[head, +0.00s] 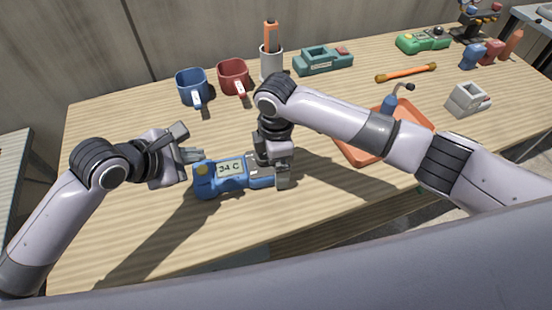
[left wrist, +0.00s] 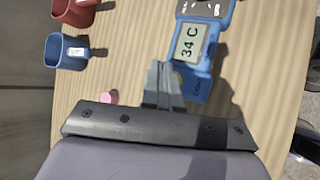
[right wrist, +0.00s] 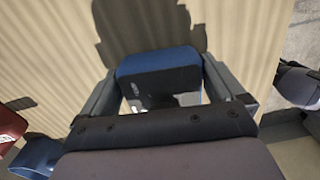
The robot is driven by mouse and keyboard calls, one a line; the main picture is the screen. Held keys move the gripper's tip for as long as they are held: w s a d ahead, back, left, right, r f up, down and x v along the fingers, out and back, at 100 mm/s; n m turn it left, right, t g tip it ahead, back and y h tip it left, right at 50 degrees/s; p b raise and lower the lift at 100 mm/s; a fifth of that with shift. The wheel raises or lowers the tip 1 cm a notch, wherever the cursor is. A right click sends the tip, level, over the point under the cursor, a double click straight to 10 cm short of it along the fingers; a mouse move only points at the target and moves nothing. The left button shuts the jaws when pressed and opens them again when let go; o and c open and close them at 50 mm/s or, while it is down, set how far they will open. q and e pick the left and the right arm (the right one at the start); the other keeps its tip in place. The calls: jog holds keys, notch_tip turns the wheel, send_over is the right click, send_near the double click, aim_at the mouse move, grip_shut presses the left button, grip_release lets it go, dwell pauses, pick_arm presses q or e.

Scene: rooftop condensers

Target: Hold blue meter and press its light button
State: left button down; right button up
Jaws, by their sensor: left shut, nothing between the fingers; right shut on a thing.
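The blue meter (head: 207,188) is near the table's front edge, its display reading 34 C and a yellow button (head: 202,170) at its left end. My right gripper (head: 268,180) is shut on the meter's right end; in the right wrist view the blue end (right wrist: 158,62) sits between the two fingers. My left gripper (head: 200,155) is shut and empty, its fingertips close to the meter's button end. I cannot tell whether the fingertips touch the button.
A blue mug (head: 190,88), a red mug (head: 233,75) and a grey cup (head: 271,64) stand behind. An orange tray (head: 350,155) lies right of my right gripper. The table's left front is clear.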

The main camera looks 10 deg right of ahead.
aim_at(212, 163)
pick_arm(q)
jog(key=shift+f, duration=1.05)
dwell(1.3)
jog(key=shift+f, duration=0.4)
dwell(0.4)
jog(key=shift+r, duration=0.45)
jog(key=shift+r, duration=3)
